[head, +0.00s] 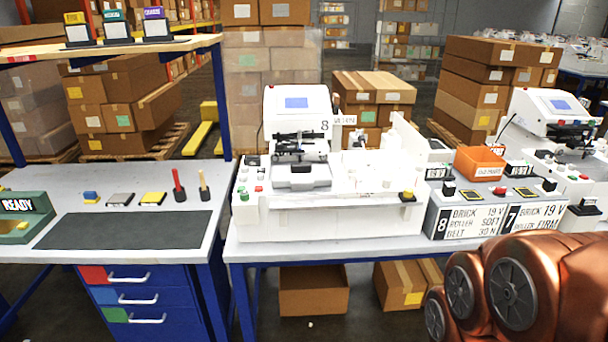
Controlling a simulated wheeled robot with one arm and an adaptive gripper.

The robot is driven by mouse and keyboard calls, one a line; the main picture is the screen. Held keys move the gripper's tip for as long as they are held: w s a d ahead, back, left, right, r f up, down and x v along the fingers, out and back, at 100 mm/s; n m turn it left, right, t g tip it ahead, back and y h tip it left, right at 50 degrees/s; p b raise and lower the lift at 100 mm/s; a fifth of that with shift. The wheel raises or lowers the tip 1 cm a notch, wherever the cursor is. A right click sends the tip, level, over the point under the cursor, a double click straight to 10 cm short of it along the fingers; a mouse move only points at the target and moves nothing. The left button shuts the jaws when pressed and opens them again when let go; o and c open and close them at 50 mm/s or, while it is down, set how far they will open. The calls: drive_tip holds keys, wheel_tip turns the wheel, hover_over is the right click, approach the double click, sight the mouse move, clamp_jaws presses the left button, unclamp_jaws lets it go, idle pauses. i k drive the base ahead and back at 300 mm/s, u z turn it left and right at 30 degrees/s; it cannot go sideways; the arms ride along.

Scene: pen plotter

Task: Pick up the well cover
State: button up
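I cannot tell for sure which part is the well cover. The white machine (330,220) marked 8 stands on the middle bench, with a grey tray-like part (300,173) under its dark mechanism. Small loose pieces lie on the left bench behind a dark mat (125,230): a blue block (90,195), a flat grey piece (120,199) and a yellow piece (153,198). Any of these flat parts is too small to identify. My copper arm fills the lower right corner. My gripper is out of view.
A red stick (178,187) and a yellow stick (203,186) stand near the mat. A green READY box (26,217) is at far left. An orange bin (480,163) sits behind the labelled control boxes. A second white machine (545,120) stands at right.

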sight(282, 176)
drive_tip(key=z, duration=0.3)
drive_tip(key=k, duration=0.4)
drive_tip(key=z, duration=0.9)
drive_tip(key=i, duration=0.3)
drive_tip(key=u, duration=0.8)
drive_tip(key=i, duration=1.05)
drive_tip(key=u, duration=1.5)
drive_tip(key=i, duration=0.35)
drive_tip(key=u, duration=0.35)
